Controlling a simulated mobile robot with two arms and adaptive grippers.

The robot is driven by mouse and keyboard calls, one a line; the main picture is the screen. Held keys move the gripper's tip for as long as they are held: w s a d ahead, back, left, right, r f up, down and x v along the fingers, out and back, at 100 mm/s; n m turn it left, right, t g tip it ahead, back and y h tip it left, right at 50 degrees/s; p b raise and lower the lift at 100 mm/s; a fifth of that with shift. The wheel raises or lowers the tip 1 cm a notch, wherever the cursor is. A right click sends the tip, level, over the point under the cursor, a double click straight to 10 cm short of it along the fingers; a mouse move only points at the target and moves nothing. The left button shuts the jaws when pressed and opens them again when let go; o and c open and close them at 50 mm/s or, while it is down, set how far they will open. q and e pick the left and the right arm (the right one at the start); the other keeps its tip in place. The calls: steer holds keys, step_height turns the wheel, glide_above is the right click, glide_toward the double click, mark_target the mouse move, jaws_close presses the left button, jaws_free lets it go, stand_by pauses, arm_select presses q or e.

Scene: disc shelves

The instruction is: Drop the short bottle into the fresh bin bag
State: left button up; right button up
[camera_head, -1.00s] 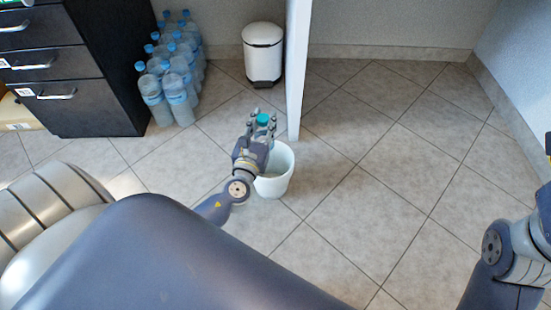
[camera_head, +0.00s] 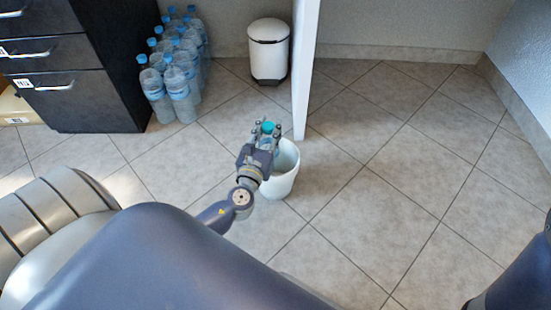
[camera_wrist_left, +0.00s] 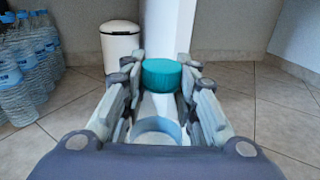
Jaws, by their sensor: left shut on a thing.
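My left gripper (camera_head: 264,132) is shut on the short bottle (camera_head: 268,128), whose teal cap shows between the fingers. In the left wrist view the teal cap (camera_wrist_left: 161,75) sits between the two fingers, with a pale, clear body below it. The open white bin (camera_head: 283,178) stands on the floor, partly hidden behind my left gripper. The gripper is over or beside its left rim; I cannot tell the height. No separate bag can be made out in the bin. My right gripper is not in view; part of my right arm shows at the lower right.
A white wall end (camera_head: 302,80) stands just behind the bin. A white pedal bin (camera_head: 268,52) with a dark base is behind it to the left. Several large water bottles (camera_head: 178,85) stand beside a dark drawer cabinet (camera_head: 75,75). The tiled floor on the right is clear.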

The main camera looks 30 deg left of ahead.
arm_select(q)
steer(key=o, duration=0.9)
steer(key=v, duration=1.2)
